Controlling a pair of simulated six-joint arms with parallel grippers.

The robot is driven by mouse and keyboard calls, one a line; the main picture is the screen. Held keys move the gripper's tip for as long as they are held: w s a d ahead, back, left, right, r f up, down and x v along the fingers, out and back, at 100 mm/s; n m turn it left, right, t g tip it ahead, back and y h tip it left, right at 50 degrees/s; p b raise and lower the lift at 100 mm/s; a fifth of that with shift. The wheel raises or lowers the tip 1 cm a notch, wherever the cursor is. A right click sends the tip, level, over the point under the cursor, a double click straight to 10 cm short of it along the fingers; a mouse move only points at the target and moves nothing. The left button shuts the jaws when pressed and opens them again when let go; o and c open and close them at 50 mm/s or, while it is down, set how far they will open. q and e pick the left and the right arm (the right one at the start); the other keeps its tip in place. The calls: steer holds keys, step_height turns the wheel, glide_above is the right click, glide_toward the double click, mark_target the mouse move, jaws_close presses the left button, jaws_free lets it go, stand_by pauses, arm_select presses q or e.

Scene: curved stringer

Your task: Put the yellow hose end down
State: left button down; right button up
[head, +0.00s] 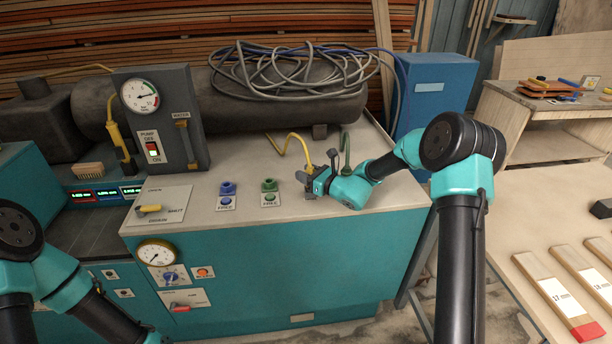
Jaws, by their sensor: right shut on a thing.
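The yellow hose (291,137) rises from the pale bench top, arches over and comes down to my right gripper (307,184). My right gripper is low over the bench top, to the right of the green port, and is shut on the yellow hose end. The fingers mostly hide that end, so I cannot tell whether it touches the surface. My left arm comes in at the lower left, but its gripper is out of the picture.
A blue port (227,192) and a green port (269,190) stand left of my right gripper. A green hose (346,150) stands behind my right wrist. The bench top (305,220) is clear in front. A gauge box (157,115) stands further left.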

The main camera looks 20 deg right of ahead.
steer(key=shift+f, duration=0.35)
steer(key=shift+f, duration=0.1)
steer(key=o, duration=1)
steer(key=shift+s+d, duration=0.15)
steer(key=v, duration=1.1)
steer(key=shift+s+d, duration=0.2)
steer(key=shift+s, duration=0.05)
